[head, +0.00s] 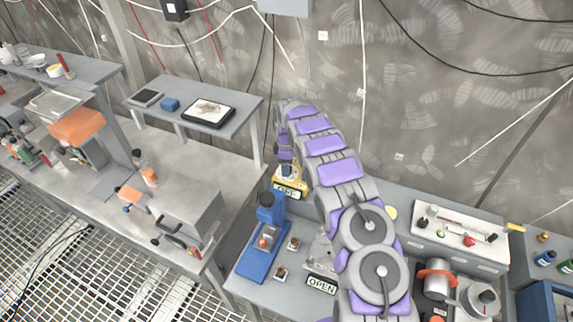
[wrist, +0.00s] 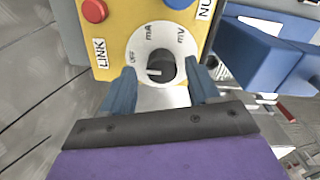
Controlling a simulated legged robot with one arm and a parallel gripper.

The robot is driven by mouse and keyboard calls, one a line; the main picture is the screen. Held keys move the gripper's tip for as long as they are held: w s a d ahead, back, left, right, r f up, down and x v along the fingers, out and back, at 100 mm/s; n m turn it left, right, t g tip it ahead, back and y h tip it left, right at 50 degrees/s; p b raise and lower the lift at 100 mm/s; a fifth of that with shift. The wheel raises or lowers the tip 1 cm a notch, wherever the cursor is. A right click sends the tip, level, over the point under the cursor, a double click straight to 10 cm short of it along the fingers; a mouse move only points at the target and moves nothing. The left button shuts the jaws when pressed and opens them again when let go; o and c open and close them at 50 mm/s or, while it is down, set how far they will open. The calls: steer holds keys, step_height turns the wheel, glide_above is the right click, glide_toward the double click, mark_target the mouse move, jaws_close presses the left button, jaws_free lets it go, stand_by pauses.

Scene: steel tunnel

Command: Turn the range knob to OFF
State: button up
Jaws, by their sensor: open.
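The yellow box (wrist: 118,40) carries a round white dial (wrist: 150,32) marked OFF, mA and mV. The dark range knob (wrist: 161,66) sits at the dial's middle, partly in shadow. A short pale mark on it points left, a little below the OFF label; I cannot tell its exact setting. My gripper (wrist: 162,88) is open, with one blue finger on each side of the knob's lower part. Contact is unclear. In the head view the yellow box (head: 290,184) is small, below my gripper (head: 286,166), and the knob is not readable.
The box also has a red button (wrist: 94,10) beside a LINK label and a blue button at the top edge. A blue stand (head: 262,240) is close by on the bench. A white tray (head: 460,235) lies to the right of my arm. A grey wall rises behind.

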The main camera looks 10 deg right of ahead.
step_height(320, 180, up, 17)
steer(key=shift+r, duration=0.15)
stand_by(0.5)
stand_by(0.5)
